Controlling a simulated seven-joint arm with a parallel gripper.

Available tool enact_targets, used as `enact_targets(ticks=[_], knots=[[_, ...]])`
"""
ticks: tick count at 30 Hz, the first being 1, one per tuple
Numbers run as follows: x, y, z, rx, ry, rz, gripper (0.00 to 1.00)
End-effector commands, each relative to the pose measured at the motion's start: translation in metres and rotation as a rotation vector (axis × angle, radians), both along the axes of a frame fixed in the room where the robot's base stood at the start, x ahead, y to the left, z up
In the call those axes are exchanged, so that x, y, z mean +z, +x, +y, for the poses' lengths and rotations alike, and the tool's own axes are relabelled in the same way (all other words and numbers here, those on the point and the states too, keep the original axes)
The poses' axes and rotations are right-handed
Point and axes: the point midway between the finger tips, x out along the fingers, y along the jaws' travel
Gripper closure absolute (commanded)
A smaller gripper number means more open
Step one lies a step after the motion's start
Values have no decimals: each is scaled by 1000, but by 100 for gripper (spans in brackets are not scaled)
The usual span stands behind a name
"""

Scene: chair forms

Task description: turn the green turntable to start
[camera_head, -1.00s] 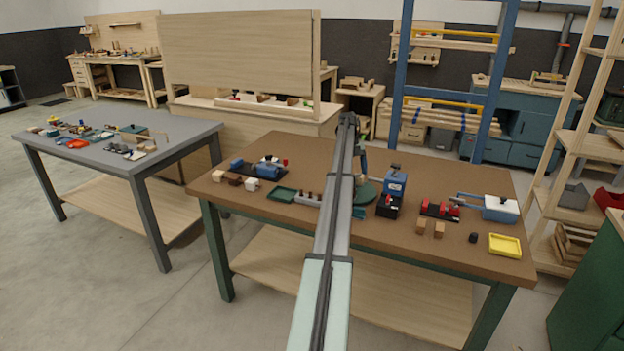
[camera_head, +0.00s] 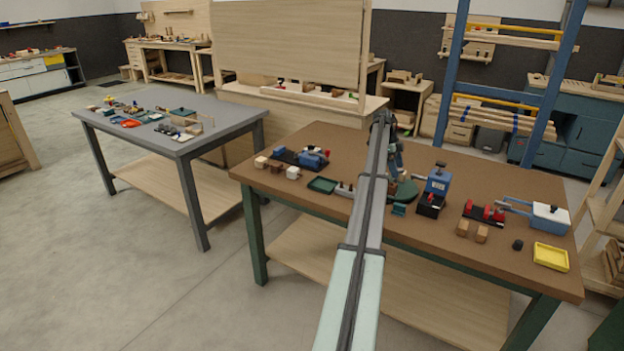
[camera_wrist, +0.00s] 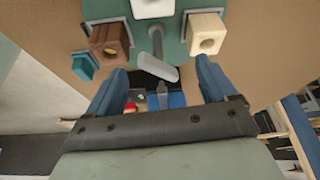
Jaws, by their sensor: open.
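The green turntable (camera_head: 406,190) is on the brown table, partly hidden by my arm in the head view. In the wrist view the green turntable (camera_wrist: 175,22) fills the upper middle, with a brown block (camera_wrist: 109,40), a cream block (camera_wrist: 206,34) and a white block (camera_wrist: 152,8) on it. A grey peg with a rounded bar (camera_wrist: 158,68) stands out from it between the blocks. My gripper (camera_wrist: 163,76) is open, its two blue fingers apart on either side of the bar's end. I cannot tell whether they touch anything.
A small teal piece (camera_head: 398,209) sits at the turntable's near side. A blue and black device (camera_head: 436,190) stands close on the right. A dark green tray (camera_head: 322,185) lies to the left, and a yellow tray (camera_head: 550,257) at the right corner.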

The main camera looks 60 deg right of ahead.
Motion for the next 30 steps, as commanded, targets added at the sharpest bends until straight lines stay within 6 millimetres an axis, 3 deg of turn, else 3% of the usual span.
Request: enact_targets(ticks=[23, 30], knots=[[0, -3, 8, 698, -2, 0, 15], [40, 10, 17, 688, -3, 0, 15]])
